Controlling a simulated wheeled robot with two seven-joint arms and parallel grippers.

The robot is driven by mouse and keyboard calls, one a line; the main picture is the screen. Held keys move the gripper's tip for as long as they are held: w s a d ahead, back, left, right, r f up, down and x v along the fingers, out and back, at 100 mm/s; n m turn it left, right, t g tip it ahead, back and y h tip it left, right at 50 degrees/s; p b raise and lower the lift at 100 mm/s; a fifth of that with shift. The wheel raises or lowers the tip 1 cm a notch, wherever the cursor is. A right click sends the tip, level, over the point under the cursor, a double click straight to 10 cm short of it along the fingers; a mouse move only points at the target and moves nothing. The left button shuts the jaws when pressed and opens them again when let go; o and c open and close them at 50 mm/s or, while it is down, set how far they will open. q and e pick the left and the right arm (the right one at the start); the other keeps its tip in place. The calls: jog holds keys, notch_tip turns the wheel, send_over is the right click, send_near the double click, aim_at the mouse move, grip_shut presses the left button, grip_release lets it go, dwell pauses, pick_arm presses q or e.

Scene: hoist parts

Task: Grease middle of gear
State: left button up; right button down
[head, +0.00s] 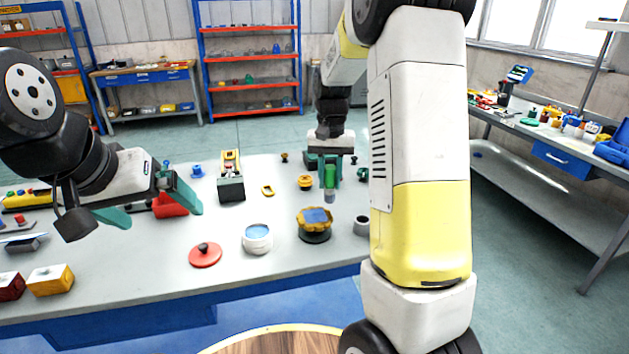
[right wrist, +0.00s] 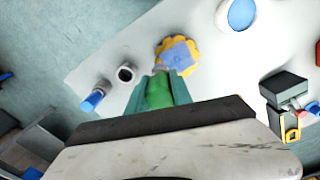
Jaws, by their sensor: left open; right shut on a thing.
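The yellow gear (head: 312,227) lies flat on a round black stand (head: 314,237) near the table's middle, with a blue patch across its centre. It also shows in the right wrist view (right wrist: 165,49). My right gripper (head: 330,170) is shut on a green-handled brush (head: 330,178), held tip down behind the gear in the head view. In the right wrist view the green handle (right wrist: 158,92) sits between the fingers, its tip beside the gear; I cannot tell whether they touch. My left gripper (head: 150,205) is open at the table's left. A white tub (head: 257,246) holds blue grease.
A red lid (head: 205,256) with a black knob lies left of the tub. A red part (head: 170,206) sits by my left gripper. A grey ring (head: 361,226) stands right of the gear. Yellow and red blocks (head: 50,281) lie at the front left.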

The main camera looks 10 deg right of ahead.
jog(key=shift+r, duration=1.3)
